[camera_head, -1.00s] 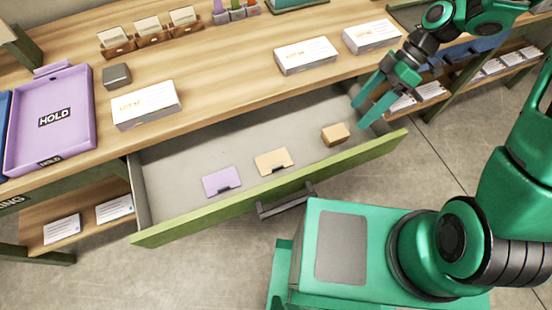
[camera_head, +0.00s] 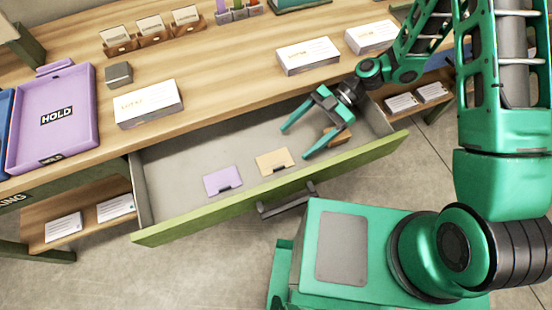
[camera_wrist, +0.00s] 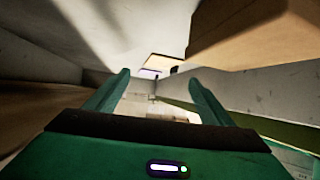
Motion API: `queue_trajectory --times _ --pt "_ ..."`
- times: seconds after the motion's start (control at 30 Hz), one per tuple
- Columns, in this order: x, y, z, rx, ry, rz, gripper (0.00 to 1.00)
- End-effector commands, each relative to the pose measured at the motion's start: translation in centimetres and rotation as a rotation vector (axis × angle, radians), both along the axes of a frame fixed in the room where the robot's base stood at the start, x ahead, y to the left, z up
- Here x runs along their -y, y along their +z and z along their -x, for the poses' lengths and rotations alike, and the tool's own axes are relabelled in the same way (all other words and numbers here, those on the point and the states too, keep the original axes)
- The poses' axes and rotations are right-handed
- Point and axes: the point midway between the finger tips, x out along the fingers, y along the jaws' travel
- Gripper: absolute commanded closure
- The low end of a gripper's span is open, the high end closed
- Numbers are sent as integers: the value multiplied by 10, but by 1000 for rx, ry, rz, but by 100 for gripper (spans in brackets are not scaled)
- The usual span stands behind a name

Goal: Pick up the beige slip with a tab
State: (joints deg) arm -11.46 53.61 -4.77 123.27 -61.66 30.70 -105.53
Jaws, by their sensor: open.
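The beige slip (camera_head: 274,161) lies flat in the open drawer in the head view, with a dark tab at its front edge. In the wrist view the beige slip (camera_wrist: 164,62) shows small, ahead and between my fingers. My gripper (camera_head: 296,143) is open and empty over the right part of the drawer, its fingers pointing left. Its fingertips appear just behind and right of the slip, apart from it. The fingers also show spread in the wrist view (camera_wrist: 158,78).
A lilac slip (camera_head: 222,181) lies left of the beige one. The green drawer front (camera_head: 225,213) and tabletop edge (camera_head: 225,97) bound the space.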

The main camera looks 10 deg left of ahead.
Motion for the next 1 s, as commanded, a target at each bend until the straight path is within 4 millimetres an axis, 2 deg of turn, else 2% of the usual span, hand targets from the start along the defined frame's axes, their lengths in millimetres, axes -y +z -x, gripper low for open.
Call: queue_trajectory --times 0.1,0.37,0.6,0.97,1.0 --pt "-10 -7 10 -3 1 1 25" --pt "-22 -14 21 -1 0 1 25" --pt "-43 -25 43 -2 2 3 25" --pt "-50 -31 49 -1 -1 2 25" --pt "-50 -31 49 0 -2 2 30"
